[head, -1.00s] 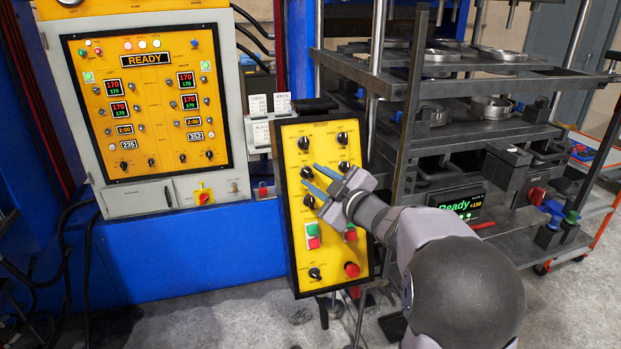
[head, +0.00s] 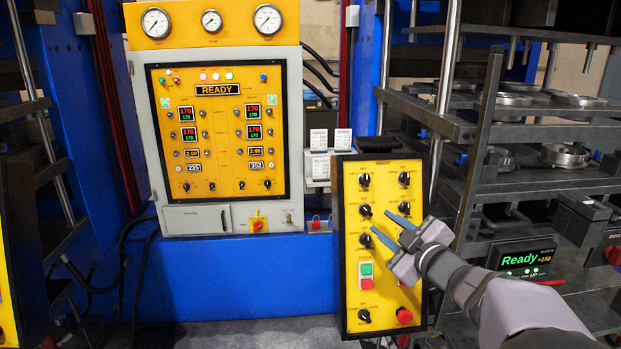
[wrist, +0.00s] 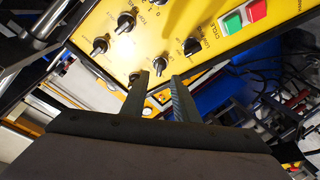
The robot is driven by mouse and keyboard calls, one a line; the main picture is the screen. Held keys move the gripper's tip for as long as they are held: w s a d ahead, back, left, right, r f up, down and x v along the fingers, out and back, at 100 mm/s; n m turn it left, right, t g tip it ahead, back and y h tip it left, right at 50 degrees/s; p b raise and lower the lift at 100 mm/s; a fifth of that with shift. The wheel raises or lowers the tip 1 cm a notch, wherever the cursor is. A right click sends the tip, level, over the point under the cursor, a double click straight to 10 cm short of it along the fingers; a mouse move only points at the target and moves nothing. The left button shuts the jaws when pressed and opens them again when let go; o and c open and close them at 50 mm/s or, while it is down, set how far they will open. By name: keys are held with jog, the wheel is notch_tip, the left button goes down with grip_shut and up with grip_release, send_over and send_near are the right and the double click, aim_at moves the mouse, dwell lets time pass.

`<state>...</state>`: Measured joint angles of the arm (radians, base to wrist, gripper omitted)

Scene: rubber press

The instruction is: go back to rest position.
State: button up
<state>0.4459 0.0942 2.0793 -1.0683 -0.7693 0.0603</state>
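My gripper (head: 381,229) is in front of the yellow control panel (head: 352,285), at the height of its middle knobs. Its two fingers are apart with nothing between them. A black knob (wrist: 160,66) shows near the fingertips there. I cannot tell whether a fingertip touches the panel. Part of the panel's right column is hidden behind the gripper.
A large yellow cabinet panel (head: 217,130) reading READY stands at the back left, with gauges above it. A rack of dark shelves (head: 525,185) with metal rings stands at the right, close to my arm. A small Ready display (head: 521,258) sits low on it.

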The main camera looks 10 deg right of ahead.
jog(key=s+d+f+m+g+h, duration=0.4)
jog(key=s+d+f+m, duration=0.1)
jog(key=d+f, duration=0.25)
jog(key=s+d+f+m+g+h, duration=0.35)
jog(key=d+f, duration=0.25)
jog(key=f, duration=0.3)
jog(key=s+a+f+m+g, duration=0.2)
jog(key=s+f+m+g, duration=0.15)
jog(key=s+f, duration=0.4)
jog(key=s+a+f+m+g+y, duration=0.1)
jog(key=s+a+g, duration=0.15)
jog(key=s, duration=0.25)
jog(key=s+a+f+g+y, duration=0.1)
jog(key=s+a+f, duration=0.15)
jog(key=s, duration=0.25)
jog(key=s+a+n+y, duration=0.1)
jog(key=s+a, duration=0.2)
jog(key=a, duration=0.4)
jog(key=s+a+g+y, duration=0.1)
jog(key=s+a, duration=0.2)
jog(key=a, duration=0.5)
jog(key=shift+s+a+n, duration=0.15)
jog(key=shift+a+n, duration=0.15)
jog(key=shift+n, duration=0.1)
jog(key=shift+g, duration=0.25)
